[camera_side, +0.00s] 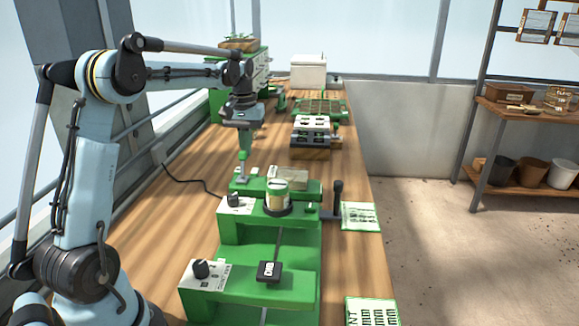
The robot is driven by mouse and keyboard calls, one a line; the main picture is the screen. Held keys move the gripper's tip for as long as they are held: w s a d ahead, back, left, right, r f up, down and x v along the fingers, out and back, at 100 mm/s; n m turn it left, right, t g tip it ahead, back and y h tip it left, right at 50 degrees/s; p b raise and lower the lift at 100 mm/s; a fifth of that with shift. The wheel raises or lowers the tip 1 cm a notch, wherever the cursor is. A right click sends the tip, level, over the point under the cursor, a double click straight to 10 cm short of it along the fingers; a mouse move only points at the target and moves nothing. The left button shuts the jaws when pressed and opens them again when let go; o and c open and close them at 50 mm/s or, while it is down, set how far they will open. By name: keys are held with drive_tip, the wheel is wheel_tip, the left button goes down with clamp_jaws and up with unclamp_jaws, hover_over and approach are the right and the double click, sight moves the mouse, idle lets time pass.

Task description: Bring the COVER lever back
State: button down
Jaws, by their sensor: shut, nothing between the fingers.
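The green tray seeder (270,240) stands on the wooden bench. An upright black-handled lever (338,190) sticks up at its right side. A black square knob (268,270) with white lettering sits on a thin rod at the near part. I cannot read the word COVER on either one, so I cannot tell which is the COVER lever. My gripper (241,179) points down at the far left of the seeder, apart from both. Its fingers are shut and empty. From this view I cannot tell whether the fingertips touch the seeder.
A tray with slots (311,130) and a green grid (320,108) lie farther back. Printed cards (361,216) lie at the right edge.

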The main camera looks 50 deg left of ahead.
sight(242, 160)
drive_tip(key=shift+s, duration=0.1)
drive_tip(key=shift+s+d, duration=1.05)
drive_tip(key=shift+d, duration=0.05)
drive_tip(key=shift+s+d, duration=0.6)
drive_tip(key=shift+d, duration=0.05)
drive_tip(key=shift+w+a+r, duration=0.15)
drive_tip(key=shift+r, duration=0.85)
drive_tip(key=shift+w+a+r, duration=0.2)
drive_tip(key=shift+r, duration=0.85)
drive_tip(key=shift+w+a+r, duration=0.15)
drive_tip(key=shift+r, duration=0.85)
